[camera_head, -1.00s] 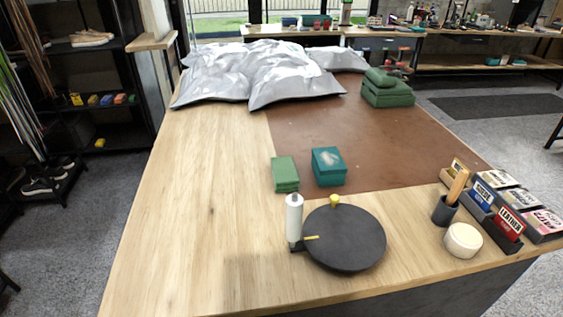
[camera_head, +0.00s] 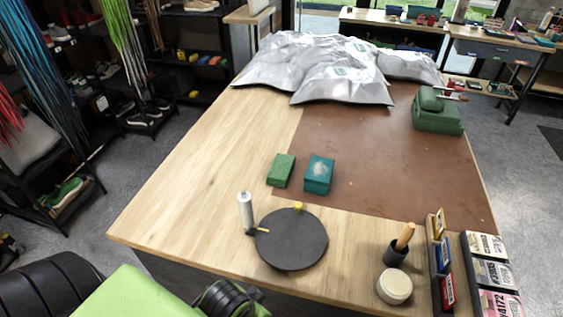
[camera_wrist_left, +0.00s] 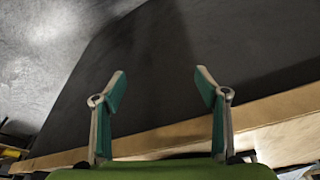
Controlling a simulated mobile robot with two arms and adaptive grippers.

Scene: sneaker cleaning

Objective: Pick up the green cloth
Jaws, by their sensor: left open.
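A green folded block that looks like cloth (camera_head: 281,170) lies on the table beside the edge of the brown mat. A teal block with a pale patch on top (camera_head: 318,175) sits just to its right, a small gap apart. A larger green folded stack (camera_head: 437,113) lies at the far right of the mat; I cannot tell which piece is the named cloth. My left gripper (camera_wrist_left: 160,84) is open and empty in the left wrist view, near the table's wooden edge (camera_wrist_left: 180,131), away from all the green pieces. My right gripper is not in view.
A black round turntable (camera_head: 291,239) with a white cylinder (camera_head: 246,211) at its left stands in front of the cloth. A brush holder (camera_head: 396,253), a round tub (camera_head: 394,286) and boxes (camera_head: 492,271) are at right. Silver bags (camera_head: 320,68) lie behind. The table's left side is clear.

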